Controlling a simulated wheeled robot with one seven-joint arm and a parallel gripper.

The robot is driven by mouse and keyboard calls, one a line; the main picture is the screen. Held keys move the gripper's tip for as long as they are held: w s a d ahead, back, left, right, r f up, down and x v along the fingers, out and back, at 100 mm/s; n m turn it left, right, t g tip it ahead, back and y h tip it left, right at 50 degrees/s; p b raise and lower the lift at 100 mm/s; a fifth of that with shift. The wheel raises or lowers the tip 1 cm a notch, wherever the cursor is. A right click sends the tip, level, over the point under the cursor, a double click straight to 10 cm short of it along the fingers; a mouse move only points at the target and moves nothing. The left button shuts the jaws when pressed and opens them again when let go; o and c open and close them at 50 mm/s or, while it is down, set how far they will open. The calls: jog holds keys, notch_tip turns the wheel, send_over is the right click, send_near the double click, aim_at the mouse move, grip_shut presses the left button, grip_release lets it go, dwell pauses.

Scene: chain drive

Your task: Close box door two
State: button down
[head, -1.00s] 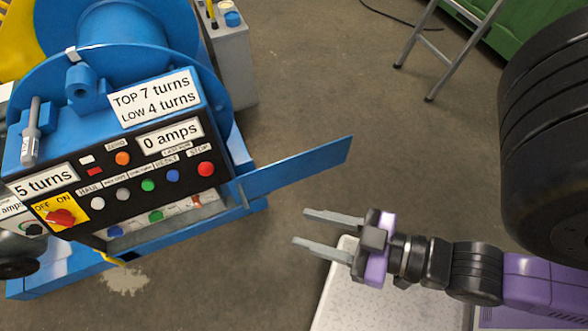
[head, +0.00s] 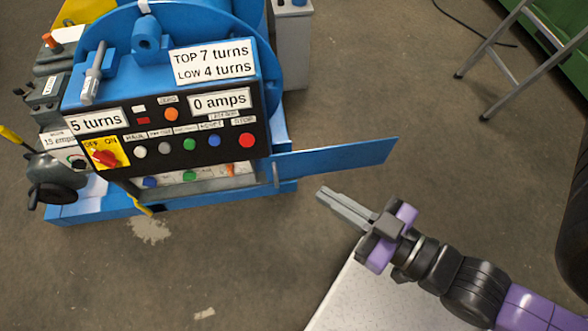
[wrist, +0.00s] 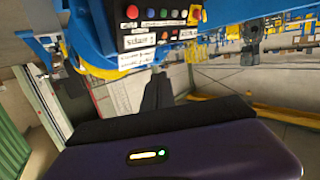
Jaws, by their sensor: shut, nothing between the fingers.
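A blue panel, seemingly the box door (head: 338,157), stands swung out to the right from the lower right side of the black control box (head: 170,125). Its handle shows as a small upright grey piece near the hinge side. Below the control face, an opening shows several coloured buttons (head: 190,175). My gripper (head: 325,198) is shut and empty, its fingers pointing left, just below and in front of the panel and apart from it. In the wrist view the control box (wrist: 160,25) appears upside down beyond the dark fingers (wrist: 157,95). Which door is number two cannot be told.
A blue drum machine (head: 215,30) carries the control box. A lever and handwheel (head: 55,180) stand at its left. A grey ladder (head: 500,60) is at the upper right. The floor (head: 240,250) in front of the machine is clear.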

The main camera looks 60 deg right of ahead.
jog(key=w+d+f+m+g+b, duration=0.1)
jog(key=w+d+f+m+g, duration=0.1)
jog(key=w+d+f, duration=0.3)
jog(key=w+d+f+m+g+b, duration=0.1)
jog(key=w+d+f, duration=0.4)
jog(key=d+f, duration=0.5)
jog(key=w+d+f+m+g+b, duration=0.1)
jog(key=w+d+f+m+g, duration=0.2)
jog(key=d, duration=0.7)
jog(key=shift+w+d+f+m+g+h, duration=0.15)
jog(key=shift+w+f, duration=0.3)
jog(key=shift+f, duration=0.25)
jog(key=shift+w+a+f+m+g+h, duration=0.1)
jog(key=shift+w+f, duration=0.3)
jog(key=shift+f, duration=0.35)
jog(key=shift+w+d+f+m+g+h, duration=0.15)
jog(key=shift+w+f, duration=0.3)
jog(key=shift+f, duration=0.25)
jog(key=s+a+f+n+g+y, duration=0.2)
jog(key=s+a+f+y, duration=0.15)
jog(key=a, duration=0.35)
jog(key=w+a+f+b, duration=0.1)
jog(key=w+a+f, duration=0.4)
jog(key=w+f, duration=0.3)
jog(key=shift+a+f+y+b, duration=0.15)
jog(key=shift+f+y+b, duration=0.1)
jog(key=shift+y+b, duration=0.1)
jog(key=shift+w, duration=0.1)
